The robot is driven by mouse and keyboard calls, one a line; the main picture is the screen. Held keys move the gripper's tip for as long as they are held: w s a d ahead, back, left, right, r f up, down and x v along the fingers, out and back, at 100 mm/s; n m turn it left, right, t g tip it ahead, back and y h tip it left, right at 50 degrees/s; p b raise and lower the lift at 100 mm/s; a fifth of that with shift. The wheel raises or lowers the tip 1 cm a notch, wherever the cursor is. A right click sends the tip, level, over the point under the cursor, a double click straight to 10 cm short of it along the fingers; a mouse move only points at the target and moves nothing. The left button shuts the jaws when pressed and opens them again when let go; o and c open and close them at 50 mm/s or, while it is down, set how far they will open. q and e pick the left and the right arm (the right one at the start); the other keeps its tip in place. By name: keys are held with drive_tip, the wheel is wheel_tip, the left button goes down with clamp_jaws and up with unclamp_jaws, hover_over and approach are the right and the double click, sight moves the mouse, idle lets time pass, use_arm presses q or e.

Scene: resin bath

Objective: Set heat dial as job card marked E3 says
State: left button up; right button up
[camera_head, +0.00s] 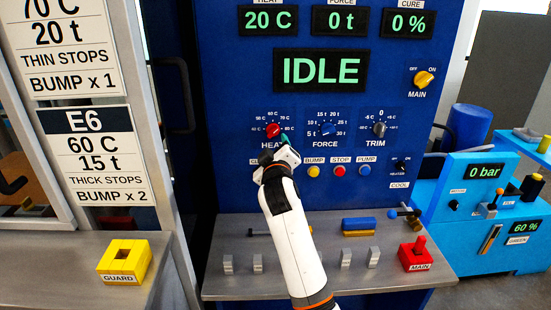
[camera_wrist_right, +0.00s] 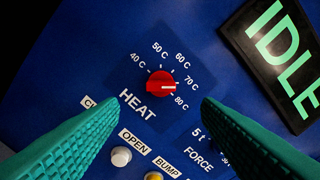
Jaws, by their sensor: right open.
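The red heat dial (camera_head: 273,130) is on the blue panel, above the label HEAT. In the right wrist view the dial (camera_wrist_right: 160,84) has a white mark pointing right, towards the 70 C to 80 C side of its scale. My right gripper (camera_head: 284,146) is just in front of the panel, below and right of the dial. Its green fingers are spread and empty, with the dial between and beyond them in the wrist view. A job card marked E6 (camera_head: 92,155) reads 60 C, 15 t. The card above it (camera_head: 66,45) reads 70 C, 20 t; its heading is cut off. No E3 marking shows.
The heat display (camera_head: 268,19) reads 20 C and a larger display (camera_head: 320,70) reads IDLE. The force dial (camera_head: 327,130) and trim dial (camera_head: 379,129) sit right of the heat dial. Push buttons (camera_head: 314,171) are below. A grey shelf (camera_head: 300,283) juts out underneath.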

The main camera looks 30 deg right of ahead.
drive_tip(key=shift+v, duration=1.75)
